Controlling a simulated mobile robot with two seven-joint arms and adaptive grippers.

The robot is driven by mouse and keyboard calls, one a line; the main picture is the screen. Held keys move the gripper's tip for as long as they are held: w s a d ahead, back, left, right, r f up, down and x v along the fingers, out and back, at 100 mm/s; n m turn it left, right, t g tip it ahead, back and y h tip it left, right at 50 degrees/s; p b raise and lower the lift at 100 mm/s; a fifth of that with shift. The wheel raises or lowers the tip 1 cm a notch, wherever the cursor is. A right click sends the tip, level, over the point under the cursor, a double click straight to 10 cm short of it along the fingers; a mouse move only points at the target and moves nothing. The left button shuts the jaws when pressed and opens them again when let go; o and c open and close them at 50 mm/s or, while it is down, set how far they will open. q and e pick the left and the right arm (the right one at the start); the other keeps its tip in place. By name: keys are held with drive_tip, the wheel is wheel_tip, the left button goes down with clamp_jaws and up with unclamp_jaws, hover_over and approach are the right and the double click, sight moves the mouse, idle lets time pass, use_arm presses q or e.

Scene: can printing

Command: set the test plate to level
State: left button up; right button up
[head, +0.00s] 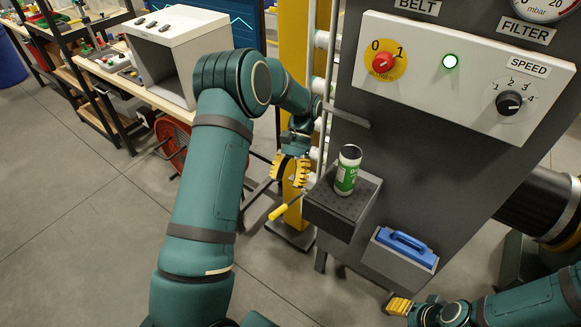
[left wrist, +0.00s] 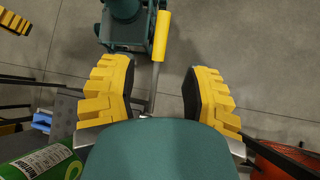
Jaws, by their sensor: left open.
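The dark perforated plate (head: 328,198) sits on a grey block jutting from the machine's front. A white and green can (head: 348,170) stands on it; part of the can shows in the left wrist view (left wrist: 42,162). A lever with a yellow handle (head: 285,207) sticks out left of the block; its handle (left wrist: 161,38) also shows in the left wrist view. My left gripper (head: 289,172) is open and empty above the lever, its fingers apart on either side of the lever's rod in the wrist view. My right gripper (head: 398,305) is low at the right; its jaw opening is unclear.
A blue-handled tool (head: 407,243) lies in a grey holder below the plate. A yellow post (head: 293,40) stands behind my left gripper. Open floor lies left.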

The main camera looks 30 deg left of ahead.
use_arm(q)
drive_tip(key=v, duration=0.3)
drive_tip(key=shift+w+r, duration=0.1)
drive_tip(key=shift+r, duration=0.1)
idle(0.4)
